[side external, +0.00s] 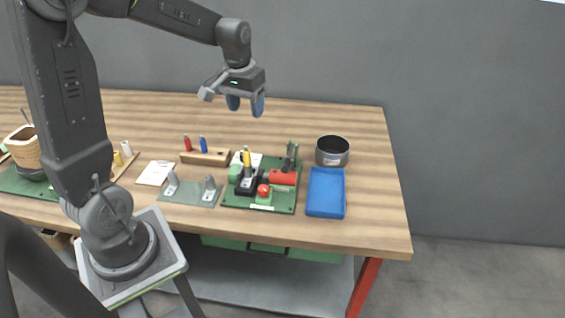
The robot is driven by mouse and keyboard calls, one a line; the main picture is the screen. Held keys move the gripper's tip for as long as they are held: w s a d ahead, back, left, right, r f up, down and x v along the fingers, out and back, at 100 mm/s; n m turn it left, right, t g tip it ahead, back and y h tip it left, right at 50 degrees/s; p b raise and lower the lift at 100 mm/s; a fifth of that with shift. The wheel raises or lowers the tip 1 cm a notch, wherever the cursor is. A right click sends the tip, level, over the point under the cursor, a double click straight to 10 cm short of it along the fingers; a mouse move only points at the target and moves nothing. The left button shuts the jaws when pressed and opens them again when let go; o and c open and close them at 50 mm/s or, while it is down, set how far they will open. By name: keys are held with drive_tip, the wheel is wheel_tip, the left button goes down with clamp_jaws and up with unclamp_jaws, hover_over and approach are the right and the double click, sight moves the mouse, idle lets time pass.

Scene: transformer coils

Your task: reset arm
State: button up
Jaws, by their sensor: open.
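My gripper (245,104) hangs in the air above the back part of the wooden table. Its two blue fingertips point down and stand apart, with nothing between them. Below and in front of it is a green board (233,200) that bears a red cylinder (283,178), a red button on a green block (264,194), and black and yellow parts. The gripper is well clear of all of these.
A blue tray (326,193) and a dark round pot (332,151) stand at the right of the table (350,120). A wooden block (205,157) with red and blue pieces, a plate with two metal brackets (190,191), and a white card (155,173) lie to the left. The table's back is clear.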

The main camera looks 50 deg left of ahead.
drive_tip(key=s+d+r+m+t, duration=0.2)
drive_tip(key=s+d+r, duration=0.1)
drive_tip(key=s+d, duration=0.4)
drive_tip(key=s+d+r+m+t, duration=0.2)
drive_tip(key=s+d+m, duration=0.1)
drive_tip(key=s+d, duration=0.5)
drive_tip(key=shift+s+d+r+t+h, duration=0.3)
drive_tip(key=shift+d+r, duration=0.1)
drive_tip(key=shift+d, duration=0.3)
drive_tip(key=shift+c, duration=0.3)
